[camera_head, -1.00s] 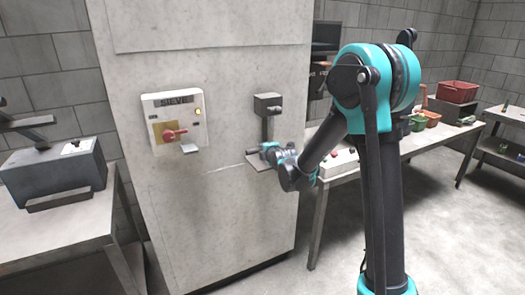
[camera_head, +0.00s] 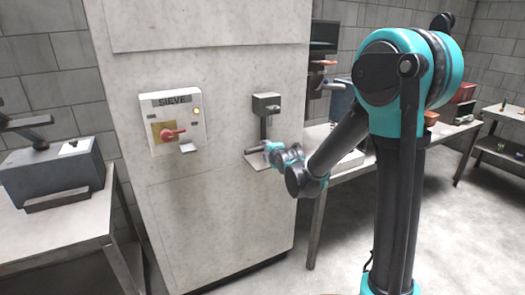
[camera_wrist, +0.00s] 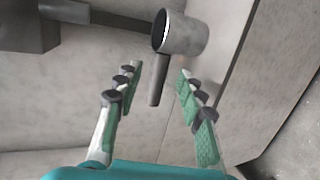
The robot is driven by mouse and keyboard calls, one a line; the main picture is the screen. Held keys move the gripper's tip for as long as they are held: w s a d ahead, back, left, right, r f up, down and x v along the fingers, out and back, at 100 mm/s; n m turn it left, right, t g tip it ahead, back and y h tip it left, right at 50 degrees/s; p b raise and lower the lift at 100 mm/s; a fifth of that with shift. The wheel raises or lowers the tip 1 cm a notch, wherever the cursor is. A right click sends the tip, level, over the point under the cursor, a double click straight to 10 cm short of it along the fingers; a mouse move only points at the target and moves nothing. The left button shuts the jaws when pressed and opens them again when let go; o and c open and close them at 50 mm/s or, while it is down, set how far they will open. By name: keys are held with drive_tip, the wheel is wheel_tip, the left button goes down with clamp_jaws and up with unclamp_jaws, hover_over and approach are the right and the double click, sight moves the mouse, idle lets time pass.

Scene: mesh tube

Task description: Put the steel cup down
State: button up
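The steel cup (camera_wrist: 184,35) is at the top of the wrist view, grey, with its dark mouth turned to the left of the picture. Its straight handle (camera_wrist: 157,82) points toward my gripper (camera_wrist: 159,84). The fingers are spread, one on each side of the handle, with visible gaps between.
The tall grey cabinet (camera_head: 210,65) carries a switch panel marked SIEVE (camera_head: 175,120) with a red handle. A table with a grey machine (camera_head: 55,175) stands left. Another table (camera_head: 335,180) stands behind my arm at right. Open floor (camera_head: 440,240) lies at right.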

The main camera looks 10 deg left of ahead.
drive_tip(key=s+d+f+m+g+h, duration=0.25)
drive_tip(key=s+d+m, duration=0.35)
drive_tip(key=s+d, duration=0.3)
drive_tip(key=s+d+f+m+g+h, duration=0.15)
drive_tip(key=s+d+f+m, duration=0.25)
drive_tip(key=s+d+m, duration=0.45)
drive_tip(key=s+d+f+m+g+h, duration=0.1)
drive_tip(key=s+d+f+m+g, duration=0.1)
drive_tip(key=s, duration=0.6)
drive_tip(key=s+d+f+m+g+h, duration=0.1)
drive_tip(key=s+d+f+m+g, duration=0.1)
drive_tip(key=s+d+f+m, duration=0.3)
drive_tip(key=s+d+m, duration=0.2)
drive_tip(key=d, duration=0.2)
drive_tip(key=shift+s+d+f+g, duration=0.25)
drive_tip(key=shift+s+f+g, duration=0.05)
drive_tip(key=shift+s, duration=0.1)
